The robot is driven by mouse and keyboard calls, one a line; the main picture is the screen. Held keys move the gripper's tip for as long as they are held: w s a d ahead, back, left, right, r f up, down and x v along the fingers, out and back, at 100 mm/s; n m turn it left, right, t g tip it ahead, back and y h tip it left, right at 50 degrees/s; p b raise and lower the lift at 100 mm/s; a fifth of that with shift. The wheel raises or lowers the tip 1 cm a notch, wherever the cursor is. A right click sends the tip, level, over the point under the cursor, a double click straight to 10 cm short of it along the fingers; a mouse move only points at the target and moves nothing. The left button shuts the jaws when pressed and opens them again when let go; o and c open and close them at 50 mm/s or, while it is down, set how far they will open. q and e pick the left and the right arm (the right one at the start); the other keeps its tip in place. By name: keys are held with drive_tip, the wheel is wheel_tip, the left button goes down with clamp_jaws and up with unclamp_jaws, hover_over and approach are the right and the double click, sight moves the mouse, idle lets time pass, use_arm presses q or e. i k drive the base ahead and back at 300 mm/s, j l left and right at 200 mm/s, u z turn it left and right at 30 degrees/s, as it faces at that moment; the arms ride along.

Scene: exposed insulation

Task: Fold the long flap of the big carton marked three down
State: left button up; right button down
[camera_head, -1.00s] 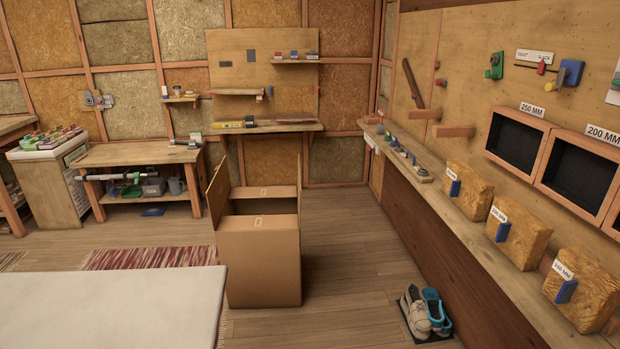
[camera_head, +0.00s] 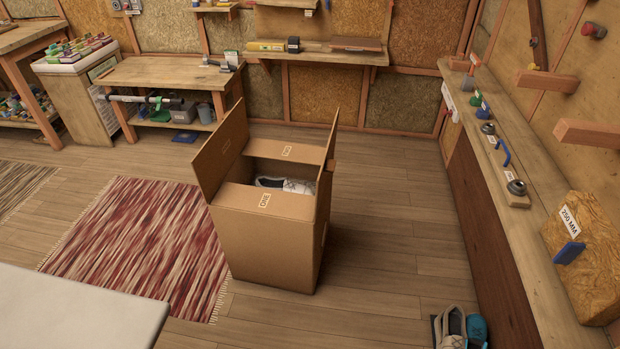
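A big brown carton (camera_head: 264,246) stands on the wooden floor in the middle of the view. Its near flap (camera_head: 240,198) and far flap (camera_head: 310,154) lie folded in, each with a small white label too small to read for certain. The left flap (camera_head: 222,146) stands up and leans outward. The right flap (camera_head: 325,178) also stands up, seen nearly edge-on. Through the gap between the folded flaps a light shoe-like thing (camera_head: 285,184) shows inside. Neither of my grippers is in view.
A red striped rug (camera_head: 140,240) lies left of the carton, and a pale tabletop (camera_head: 75,312) fills the lower left corner. A long wall shelf (camera_head: 535,255) runs along the right. Shoes (camera_head: 462,328) stand at the bottom right. The floor right of the carton is clear.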

sight(328, 164)
drive_tip(key=i+l+u, duration=0.15)
drive_tip(key=i+l, duration=0.6)
drive_tip(key=l, duration=0.15)
